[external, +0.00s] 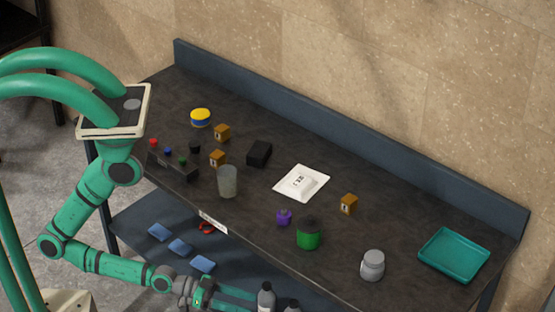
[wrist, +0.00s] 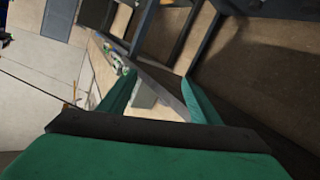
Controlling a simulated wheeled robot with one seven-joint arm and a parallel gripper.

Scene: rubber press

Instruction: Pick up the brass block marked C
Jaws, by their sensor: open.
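Three small brass blocks stand apart on the dark bench: one at the back left (external: 222,132), one a little in front of it (external: 217,158), and one right of centre (external: 348,204). Each has a pale mark, too small to read, so I cannot tell which is C. My gripper (external: 250,302) is at the bottom edge of the external view, in front of the bench and well away from all the blocks. In the wrist view its two green fingers (wrist: 158,82) are spread, with nothing between them. No brass block shows in the wrist view.
Near the blocks are a grey cup (external: 228,182), a black box (external: 259,154), a white packet (external: 302,183) and a yellow-blue tin (external: 201,117). A green container (external: 308,234), purple item (external: 284,216), grey jar (external: 372,265) and teal tray (external: 454,255) stand rightward. Bottles (external: 266,298) are beside my gripper.

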